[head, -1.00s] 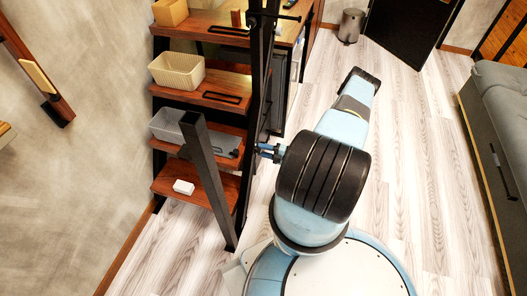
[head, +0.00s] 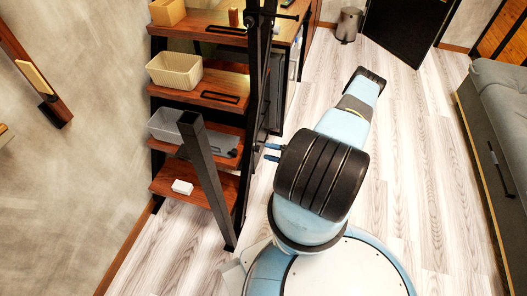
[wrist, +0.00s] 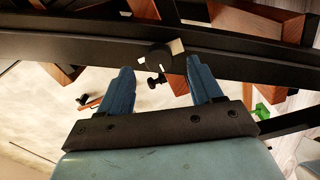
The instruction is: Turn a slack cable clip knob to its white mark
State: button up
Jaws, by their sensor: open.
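In the wrist view a small round black knob (wrist: 155,57) with a thin pale line sits on a dark rail (wrist: 90,37). A cream patch (wrist: 177,46) is beside its upper right; the line does not clearly point at it. A smaller black wing-shaped piece (wrist: 155,80) shows just below the knob. My gripper (wrist: 161,66) is open, its two blue fingers apart with the knob between their tips in the picture. They do not visibly touch it. In the head view my gripper (head: 269,152) is beside the black stair upright; the knob cannot be made out there.
The stair shelf carries a cream basket (head: 175,72), a grey bin (head: 166,126) and a white box (head: 182,187). A dark slanted post (head: 208,178) stands in front. Clear floor (head: 410,170) lies to the right, before a grey sofa (head: 500,110).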

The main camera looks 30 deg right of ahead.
jog(key=v, duration=1)
